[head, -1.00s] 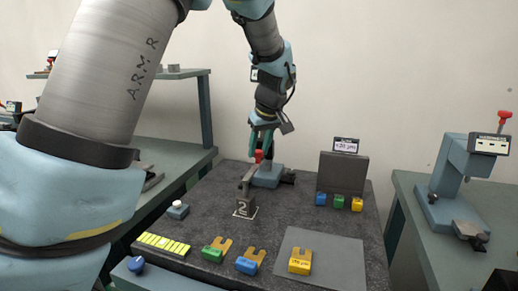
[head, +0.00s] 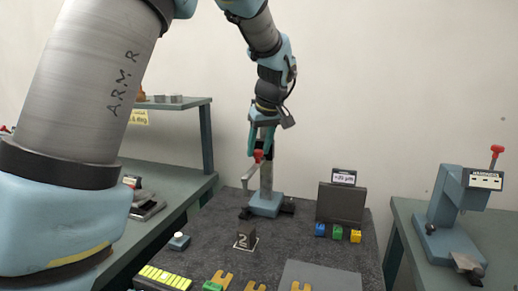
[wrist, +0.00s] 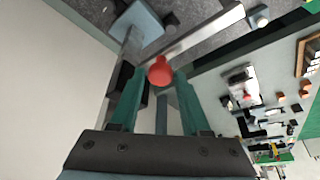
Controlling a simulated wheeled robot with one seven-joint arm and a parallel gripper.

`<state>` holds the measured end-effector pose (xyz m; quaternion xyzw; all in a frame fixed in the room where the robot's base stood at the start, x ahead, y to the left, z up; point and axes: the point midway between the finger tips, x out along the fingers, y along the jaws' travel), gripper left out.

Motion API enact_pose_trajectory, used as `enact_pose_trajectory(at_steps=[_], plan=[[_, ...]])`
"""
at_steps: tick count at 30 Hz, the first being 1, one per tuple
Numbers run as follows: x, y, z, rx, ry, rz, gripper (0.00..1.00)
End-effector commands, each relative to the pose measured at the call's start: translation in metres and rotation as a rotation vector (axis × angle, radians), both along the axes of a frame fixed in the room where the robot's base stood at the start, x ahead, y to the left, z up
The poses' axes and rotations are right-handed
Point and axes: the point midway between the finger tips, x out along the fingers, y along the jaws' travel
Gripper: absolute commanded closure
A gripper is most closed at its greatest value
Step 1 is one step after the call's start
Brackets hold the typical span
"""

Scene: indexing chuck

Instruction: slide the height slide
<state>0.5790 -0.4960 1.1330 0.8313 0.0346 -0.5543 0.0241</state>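The height slide is a grey carriage with a red knob (head: 257,155) and a side arm (head: 248,178), on an upright post (head: 266,180) with a blue base (head: 265,206). It stands at the back of the dark bench. My gripper (head: 260,148) reaches down from above and is at the knob, well up the post. In the wrist view, the red knob (wrist: 160,71) lies between the two green fingertips (wrist: 157,78). Its contact with the fingers is partly hidden, but the knob has moved with my gripper. A block marked 2 (head: 246,241) sits in front.
A dark upright panel (head: 340,203) with a small display (head: 343,177) stands right of the post, with small coloured blocks before it. A second blue stand (head: 447,215) is on the right table. A white button (head: 179,240) and yellow strip (head: 163,277) are front left.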

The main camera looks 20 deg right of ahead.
Motion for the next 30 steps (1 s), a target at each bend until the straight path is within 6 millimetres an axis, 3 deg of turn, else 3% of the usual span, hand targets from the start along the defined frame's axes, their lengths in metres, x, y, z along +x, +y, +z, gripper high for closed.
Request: enact_pose_trajectory(at_steps=[5, 16, 30], plan=[[0.0, 0.0, -0.001, 0.001, 0.001, 0.0, 0.32], [-0.003, -0.001, 0.005, 0.0, 0.001, 0.0, 0.32], [-0.035, -0.003, 0.082, -0.001, 0.0, 0.001, 0.32]])
